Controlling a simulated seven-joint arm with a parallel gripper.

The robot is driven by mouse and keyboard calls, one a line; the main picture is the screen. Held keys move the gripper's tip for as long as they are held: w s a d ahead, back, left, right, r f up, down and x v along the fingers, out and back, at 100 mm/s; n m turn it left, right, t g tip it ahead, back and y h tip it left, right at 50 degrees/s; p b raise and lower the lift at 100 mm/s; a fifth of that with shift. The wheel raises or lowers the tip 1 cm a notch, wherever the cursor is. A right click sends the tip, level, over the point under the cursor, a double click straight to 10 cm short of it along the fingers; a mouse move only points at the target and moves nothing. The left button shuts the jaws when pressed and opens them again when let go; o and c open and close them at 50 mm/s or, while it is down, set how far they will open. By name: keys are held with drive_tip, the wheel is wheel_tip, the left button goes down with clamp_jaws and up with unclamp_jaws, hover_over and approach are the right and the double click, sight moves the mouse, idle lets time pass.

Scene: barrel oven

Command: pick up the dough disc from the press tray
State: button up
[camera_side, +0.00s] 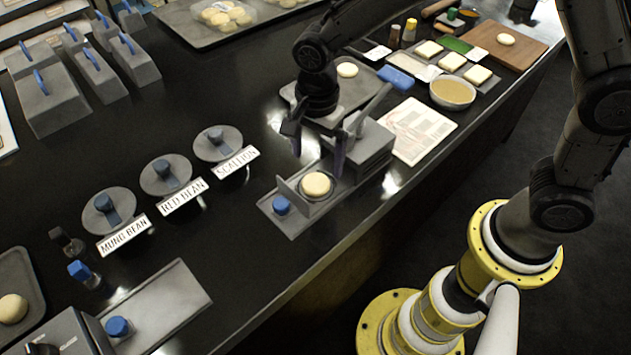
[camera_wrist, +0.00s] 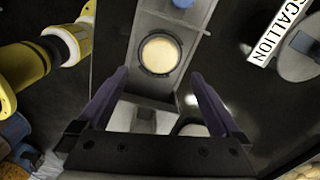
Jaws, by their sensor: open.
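The pale round dough disc (camera_side: 316,184) lies flat on the dark round plate of the grey press tray (camera_side: 292,224), near the middle of the counter. In the wrist view the dough disc (camera_wrist: 160,54) shows ahead of the fingers, inside a dark ring on the press tray (camera_wrist: 184,16). My gripper (camera_side: 318,150) is above the press, over the far side of the disc, with its fingers pointing down. In the wrist view my gripper (camera_wrist: 160,85) has its two purple fingers wide apart, with nothing between them. The fingers appear apart from the disc.
A grey press block (camera_side: 362,150) stands right beside the tray. A blue knob (camera_side: 281,204) is at the tray's near left end. Three lidded round pots with labels, including SCALLION (camera_side: 237,161), stand to the left. A printed sheet (camera_side: 418,130) and bowl (camera_side: 452,92) lie to the right.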

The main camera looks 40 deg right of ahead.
sight(315, 183)
drive_tip(key=shift+s+a+f, duration=0.1)
drive_tip(key=shift+a+f, duration=0.05)
drive_tip(key=shift+f, duration=1.4)
drive_tip(key=shift+a+f, duration=0.1)
drive_tip(key=shift+f, duration=1.4)
drive_tip(key=c, duration=1.5)
drive_tip(key=shift+o, duration=0.2)
drive_tip(key=shift+r, duration=0.15)
